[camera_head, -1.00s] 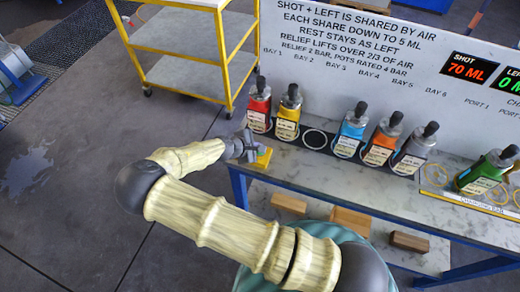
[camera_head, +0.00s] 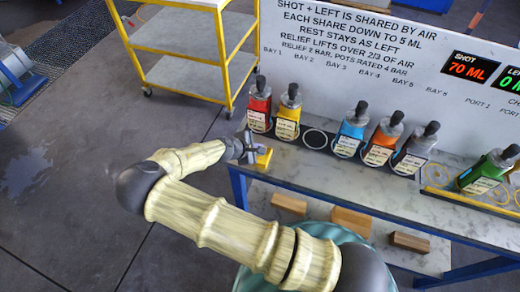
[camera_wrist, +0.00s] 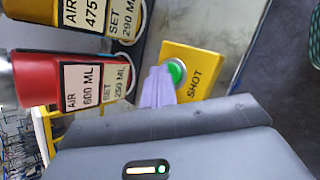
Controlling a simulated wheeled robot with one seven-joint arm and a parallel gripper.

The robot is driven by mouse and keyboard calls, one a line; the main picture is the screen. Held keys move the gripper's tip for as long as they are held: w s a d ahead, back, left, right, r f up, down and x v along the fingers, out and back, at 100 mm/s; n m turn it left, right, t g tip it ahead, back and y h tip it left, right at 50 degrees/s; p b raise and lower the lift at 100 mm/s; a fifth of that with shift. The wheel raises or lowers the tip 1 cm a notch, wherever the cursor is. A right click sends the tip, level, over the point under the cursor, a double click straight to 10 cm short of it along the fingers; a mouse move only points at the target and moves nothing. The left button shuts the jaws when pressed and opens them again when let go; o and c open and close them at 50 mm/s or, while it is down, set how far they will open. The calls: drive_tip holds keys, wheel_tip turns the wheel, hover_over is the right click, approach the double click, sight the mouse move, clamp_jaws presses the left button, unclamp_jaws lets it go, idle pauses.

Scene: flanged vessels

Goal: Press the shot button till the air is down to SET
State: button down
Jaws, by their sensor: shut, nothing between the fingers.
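The yellow shot box (camera_head: 264,157) sits at the left end of the bench. In the wrist view its round green button (camera_wrist: 177,72) shows beside the word SHOT. My gripper (camera_head: 250,150) is shut and empty at the box. Its pale fingers (camera_wrist: 158,88) overlap the button's left edge in the wrist view; I cannot tell whether they touch it. The green vessel (camera_head: 486,172) stands at the right in the charging bay; its label is too small to read. The shot display (camera_head: 469,68) reads 70 ML. The display beside it is cut off.
A red vessel (camera_wrist: 75,82), labelled AIR 600 ML, SET 250 ML, and a yellow vessel (camera_head: 287,112) stand close behind the box. Blue (camera_head: 350,130), orange (camera_head: 383,140) and grey (camera_head: 415,149) vessels stand farther right. An empty ring (camera_head: 315,139) lies between.

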idle(0.3)
drive_tip(key=shift+r+p, duration=0.7)
drive_tip(key=shift+r, duration=0.25)
drive_tip(key=shift+r+p, duration=1.85)
drive_tip(key=shift+r, duration=0.6)
drive_tip(key=shift+f, duration=0.1)
